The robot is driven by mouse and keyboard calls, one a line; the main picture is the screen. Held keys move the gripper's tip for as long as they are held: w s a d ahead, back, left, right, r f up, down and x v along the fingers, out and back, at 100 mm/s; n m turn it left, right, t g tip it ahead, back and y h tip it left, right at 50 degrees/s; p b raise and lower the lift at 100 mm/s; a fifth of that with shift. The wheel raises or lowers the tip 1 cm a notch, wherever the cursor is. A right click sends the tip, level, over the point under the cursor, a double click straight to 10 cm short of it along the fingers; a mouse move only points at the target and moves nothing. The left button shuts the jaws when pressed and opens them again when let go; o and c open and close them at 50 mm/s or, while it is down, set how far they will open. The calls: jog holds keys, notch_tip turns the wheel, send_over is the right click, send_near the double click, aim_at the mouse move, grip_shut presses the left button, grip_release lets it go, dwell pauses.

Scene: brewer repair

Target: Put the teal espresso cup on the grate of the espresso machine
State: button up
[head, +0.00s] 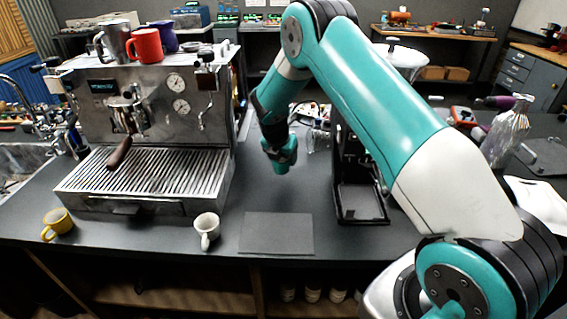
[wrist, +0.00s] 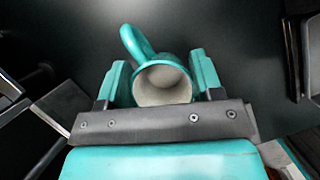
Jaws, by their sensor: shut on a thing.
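The teal espresso cup (wrist: 160,82) is between the two fingers of my gripper (wrist: 161,76) in the wrist view. I look into its pale inside, and its handle points up and left. My gripper is shut on it. In the head view my gripper (head: 281,152) is over the dark counter, right of the espresso machine (head: 150,110). There the teal cup and teal fingers are hard to tell apart, and I cannot tell its height above the counter. The machine's ribbed grate (head: 165,177) is at the left and has nothing standing on it.
A portafilter with a dark handle (head: 119,152) hangs over the grate. A white cup (head: 207,230) and a yellow cup (head: 57,223) stand in front of the machine. A grey mat (head: 277,233) lies at the front. A black stand (head: 361,203) is to the right. Several mugs top the machine.

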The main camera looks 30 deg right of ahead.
jog(key=shift+f+p, duration=0.5)
jog(key=shift+f, duration=1.5)
jog(key=shift+f, duration=0.15)
jog(key=o, duration=1)
